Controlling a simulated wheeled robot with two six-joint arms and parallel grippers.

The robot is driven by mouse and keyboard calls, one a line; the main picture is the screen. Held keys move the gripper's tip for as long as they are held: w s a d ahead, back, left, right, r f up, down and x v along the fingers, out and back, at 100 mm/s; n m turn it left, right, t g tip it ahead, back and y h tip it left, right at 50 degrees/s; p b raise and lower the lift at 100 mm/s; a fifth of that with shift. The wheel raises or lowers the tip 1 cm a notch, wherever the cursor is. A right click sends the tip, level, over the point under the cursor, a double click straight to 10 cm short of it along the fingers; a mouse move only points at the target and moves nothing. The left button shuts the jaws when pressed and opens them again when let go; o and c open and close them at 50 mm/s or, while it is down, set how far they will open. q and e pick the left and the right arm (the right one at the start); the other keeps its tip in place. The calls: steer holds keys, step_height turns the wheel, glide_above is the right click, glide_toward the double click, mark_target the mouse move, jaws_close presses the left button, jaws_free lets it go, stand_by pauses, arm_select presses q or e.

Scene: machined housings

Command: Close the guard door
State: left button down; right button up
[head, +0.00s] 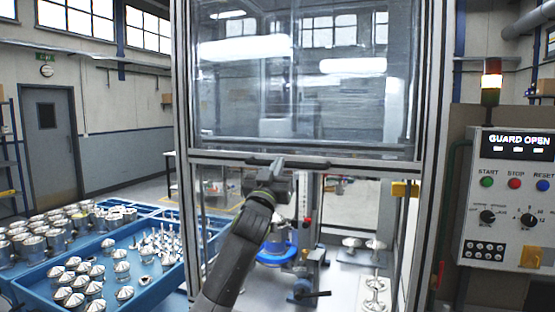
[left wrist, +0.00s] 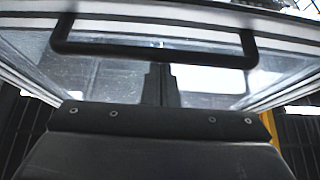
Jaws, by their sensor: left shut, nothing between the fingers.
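The guard door (head: 300,85) is a clear panel in a metal frame. It is raised, with its bottom rail (head: 360,168) well above the machine bed and an open gap below. A dark bar handle (head: 313,165) is on the bottom rail; it also shows across the top of the left wrist view (left wrist: 155,57). My left gripper (head: 278,174) is at the handle's left part, shut and empty. In the left wrist view its fingertips (left wrist: 160,72) are together, just below the bar in the picture; I cannot tell whether they touch it. My right gripper is not in view.
Blue trays (head: 150,285) of metal parts stand at left. Inside the machine are a blue round fixture (head: 276,252) and several metal parts (head: 375,283). Upright posts (head: 432,150) flank the opening.

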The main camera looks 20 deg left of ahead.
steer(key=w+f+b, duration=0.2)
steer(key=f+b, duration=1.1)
steer(key=b, duration=0.1)
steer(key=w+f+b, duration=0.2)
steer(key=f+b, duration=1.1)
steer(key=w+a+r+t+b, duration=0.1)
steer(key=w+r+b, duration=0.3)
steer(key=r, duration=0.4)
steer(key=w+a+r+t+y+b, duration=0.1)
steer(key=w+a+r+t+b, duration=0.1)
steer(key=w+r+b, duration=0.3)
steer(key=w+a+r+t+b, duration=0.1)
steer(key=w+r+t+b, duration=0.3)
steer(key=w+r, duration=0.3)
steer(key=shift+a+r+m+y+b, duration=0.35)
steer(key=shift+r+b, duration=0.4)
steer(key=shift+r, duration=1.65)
